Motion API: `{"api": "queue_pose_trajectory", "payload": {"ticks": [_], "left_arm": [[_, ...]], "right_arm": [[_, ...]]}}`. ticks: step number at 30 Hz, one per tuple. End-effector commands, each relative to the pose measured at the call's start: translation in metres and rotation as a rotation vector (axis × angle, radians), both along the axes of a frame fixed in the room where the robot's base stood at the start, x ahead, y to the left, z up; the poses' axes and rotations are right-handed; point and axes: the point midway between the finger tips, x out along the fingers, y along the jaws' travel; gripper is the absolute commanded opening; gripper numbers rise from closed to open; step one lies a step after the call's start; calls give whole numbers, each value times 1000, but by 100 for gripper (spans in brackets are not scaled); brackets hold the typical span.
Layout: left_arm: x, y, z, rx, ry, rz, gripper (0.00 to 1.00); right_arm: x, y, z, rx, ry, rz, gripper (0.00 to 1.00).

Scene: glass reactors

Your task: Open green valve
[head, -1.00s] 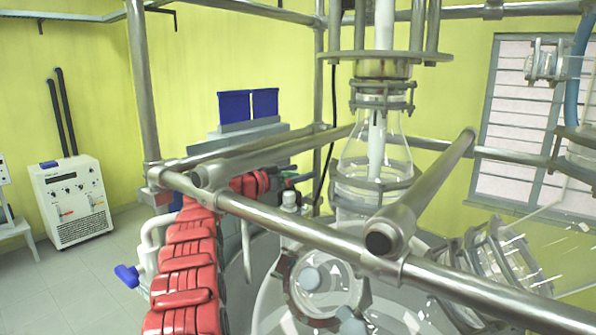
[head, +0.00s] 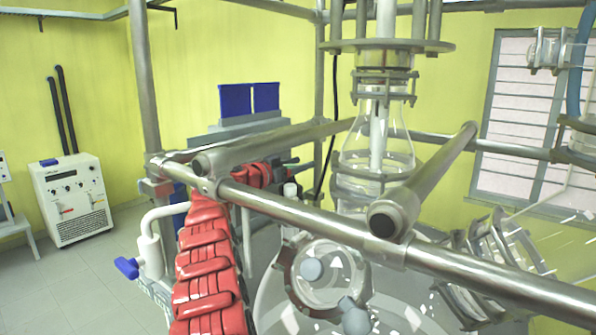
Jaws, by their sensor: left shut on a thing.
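My red left arm reaches up from the bottom and passes behind the front steel rail. My left gripper (head: 284,170) is at its far end, small and dark, just beyond the rail. It is shut on the green valve (head: 303,166), of which only a thin green piece shows beside the fingers. The grip itself is small and partly hidden, so how far the valve is turned cannot be told. My right gripper is not in view.
A steel rail (head: 320,226) crosses in front of the arm, with another rail (head: 425,180) jutting toward me. Behind them stands a glass reactor (head: 300,300) with a glass column (head: 378,150). A blue-handled valve (head: 127,267) sits at left. A white cabinet (head: 72,200) stands by the wall.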

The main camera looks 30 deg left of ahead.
Motion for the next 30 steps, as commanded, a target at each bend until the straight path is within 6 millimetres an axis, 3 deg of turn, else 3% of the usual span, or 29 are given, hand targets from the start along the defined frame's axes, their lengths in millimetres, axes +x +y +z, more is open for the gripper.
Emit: {"api": "queue_pose_trajectory", "payload": {"ticks": [4, 12, 18, 30], "left_arm": [[0, 0, 5, -3, -13, 60, 6], [-1, 4, 6, -8, -5, 188, 6], [-2, 9, 0, -6, 0, 295, 6], [-3, 12, -6, -5, 9, 337, 6]], "right_arm": [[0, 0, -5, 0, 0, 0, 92], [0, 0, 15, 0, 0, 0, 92], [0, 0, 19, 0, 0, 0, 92], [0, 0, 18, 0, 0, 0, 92]]}}
